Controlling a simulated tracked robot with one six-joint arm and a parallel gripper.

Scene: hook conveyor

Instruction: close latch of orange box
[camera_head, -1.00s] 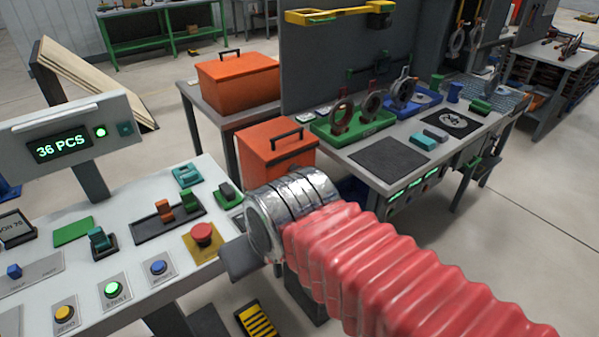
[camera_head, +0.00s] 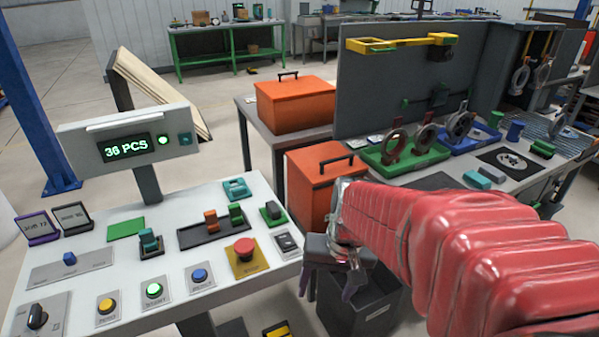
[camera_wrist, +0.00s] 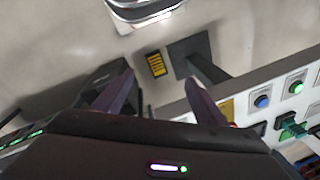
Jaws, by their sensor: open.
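Two orange boxes show in the head view, and I cannot tell which one the task means. One orange box (camera_head: 294,104) with a dark handle sits on a grey table behind the control desk. The other orange box (camera_head: 309,187), also with a dark handle, stands nearer, partly hidden by my arm. I cannot make out a latch on either. My gripper (camera_head: 325,288) is open and empty, in front of and below the nearer box, beside the desk's right edge. In the wrist view my gripper (camera_wrist: 160,95) points at the floor, with neither box clearly visible.
The white control desk (camera_head: 208,300) with buttons and a red emergency button (camera_head: 244,248) lies left of my gripper. A dark open bin (camera_head: 375,303) stands just below it. A workbench (camera_head: 520,185) with green and blue trays is at the right.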

